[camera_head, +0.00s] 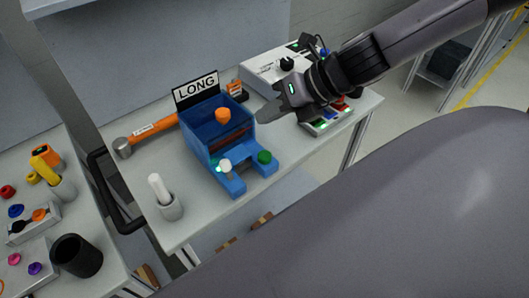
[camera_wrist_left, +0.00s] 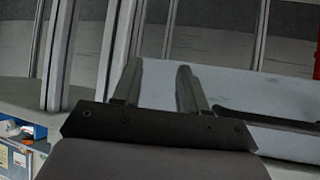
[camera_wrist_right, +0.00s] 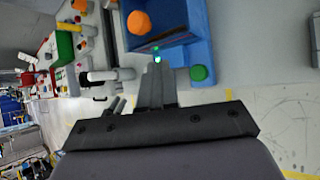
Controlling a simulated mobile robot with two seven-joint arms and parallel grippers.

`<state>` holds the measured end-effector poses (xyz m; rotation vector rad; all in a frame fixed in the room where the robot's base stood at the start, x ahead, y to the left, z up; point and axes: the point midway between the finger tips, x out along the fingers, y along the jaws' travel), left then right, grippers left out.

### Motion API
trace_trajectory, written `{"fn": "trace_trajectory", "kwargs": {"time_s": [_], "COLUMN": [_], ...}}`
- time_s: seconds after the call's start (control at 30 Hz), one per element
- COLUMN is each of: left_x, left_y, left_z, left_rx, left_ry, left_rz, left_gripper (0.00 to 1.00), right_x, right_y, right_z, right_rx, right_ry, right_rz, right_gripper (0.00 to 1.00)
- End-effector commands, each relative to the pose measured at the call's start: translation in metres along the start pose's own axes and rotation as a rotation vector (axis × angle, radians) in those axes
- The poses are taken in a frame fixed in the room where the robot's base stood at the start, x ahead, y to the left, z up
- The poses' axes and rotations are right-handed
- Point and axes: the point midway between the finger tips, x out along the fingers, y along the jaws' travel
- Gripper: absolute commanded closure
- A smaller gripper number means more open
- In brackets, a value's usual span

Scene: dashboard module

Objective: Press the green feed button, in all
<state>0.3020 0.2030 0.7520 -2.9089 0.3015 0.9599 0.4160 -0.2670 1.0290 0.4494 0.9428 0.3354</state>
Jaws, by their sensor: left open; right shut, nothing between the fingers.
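The blue feeder module (camera_head: 222,135) stands on the table under a sign reading LONG. My right gripper (camera_head: 264,117) is shut and empty, above and to the right of the module. In the right wrist view the green button (camera_wrist_right: 199,73) lies to the right of the fingertips (camera_wrist_right: 157,70). My left gripper (camera_wrist_left: 160,75) is open and empty, away from the module.
An orange-handled hammer (camera_head: 147,134) lies left of the module, and a white cylinder in a cup (camera_head: 168,204) stands in front. Another table at left holds a black cup (camera_head: 77,256).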

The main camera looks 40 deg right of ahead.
Motion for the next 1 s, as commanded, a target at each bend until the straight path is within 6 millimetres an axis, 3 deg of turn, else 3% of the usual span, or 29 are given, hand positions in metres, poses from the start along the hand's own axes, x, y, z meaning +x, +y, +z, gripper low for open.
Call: {"fn": "trace_trajectory", "kwargs": {"time_s": [0.5,1.0], "left_x": [0.034,0.04], "left_y": [0.0,0.0], "left_z": [0.046,0.054], "left_rx": [0.0,0.0], "left_ry": [-0.001,-0.001], "left_rz": [0.0,0.0], "left_gripper": [0.57,0.57], "right_x": [0.048,0.054], "right_y": [-0.035,-0.04], "right_z": [-0.035,-0.039], "right_rx": [0.0,0.001], "right_ry": [0.0,0.0], "right_rz": [-0.001,-0.001], "right_gripper": [1.0,1.0]}}
